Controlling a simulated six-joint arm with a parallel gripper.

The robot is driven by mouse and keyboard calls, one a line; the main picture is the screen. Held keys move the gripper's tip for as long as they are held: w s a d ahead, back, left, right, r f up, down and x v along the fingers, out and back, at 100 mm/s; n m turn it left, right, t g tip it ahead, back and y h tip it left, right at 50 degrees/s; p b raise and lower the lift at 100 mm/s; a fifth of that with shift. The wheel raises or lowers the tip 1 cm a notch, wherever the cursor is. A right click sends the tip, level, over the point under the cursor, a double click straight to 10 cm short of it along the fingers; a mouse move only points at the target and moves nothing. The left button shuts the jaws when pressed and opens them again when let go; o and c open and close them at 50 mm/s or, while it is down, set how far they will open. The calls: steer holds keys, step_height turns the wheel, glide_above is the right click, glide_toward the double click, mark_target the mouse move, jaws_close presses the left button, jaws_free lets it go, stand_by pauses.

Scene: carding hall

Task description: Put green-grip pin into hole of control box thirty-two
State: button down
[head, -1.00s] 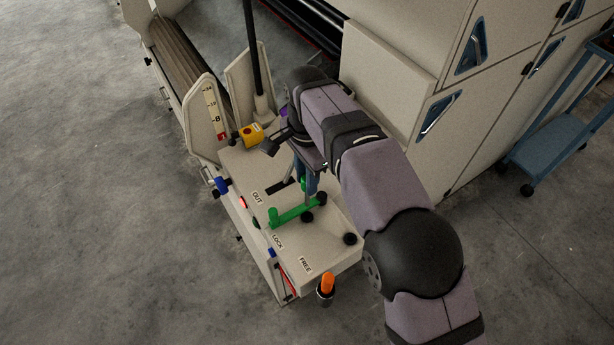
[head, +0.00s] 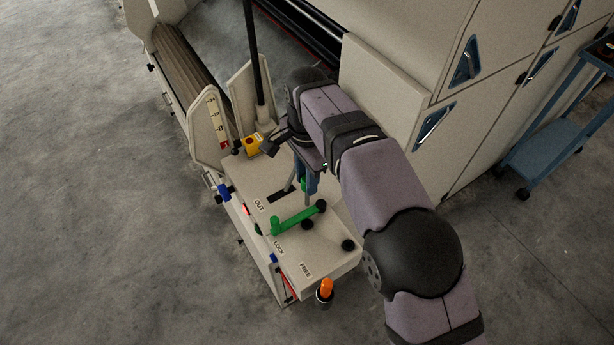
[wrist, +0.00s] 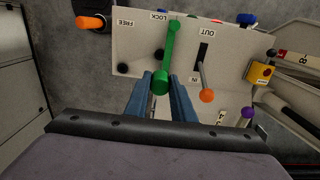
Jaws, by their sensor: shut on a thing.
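My gripper (wrist: 161,88) is shut on the green-grip pin (wrist: 160,82), whose green grip shows between the two blue fingers in the wrist view. In the head view the grip (head: 303,184) is partly hidden by the fingers, and a thin grey shank seems to hang below it, above the box top. The control box (head: 330,262) is a cream box with OUT, LOCK and FREE labels. A green lever (head: 297,217) lies across its top. Several dark round spots (head: 348,245) mark the top; which is the pin's hole I cannot tell. No number thirty-two is readable.
A slot (wrist: 203,54) holds a grey lever with an orange knob (wrist: 207,96), right of the pin. A yellow button box (head: 253,144) stands behind. An orange handle (head: 327,288) sits in a cup at the front edge. Cream cabinets (head: 400,70) rise at the right.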

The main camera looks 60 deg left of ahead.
steer(key=shift+r+p, duration=1.25)
steer(key=shift+r, duration=0.2)
steer(key=shift+w, duration=0.45)
steer(key=w+d+r+m, duration=0.2)
steer(key=w+d+r, duration=0.1)
steer(key=w+d, duration=0.3)
steer(key=d+f+n, duration=0.2)
steer(key=d+f, duration=0.3)
steer(key=f, duration=0.4)
steer(key=shift+s+d+f, duration=0.15)
steer(key=shift+s+f, duration=0.1)
steer(key=shift+s, duration=0.2)
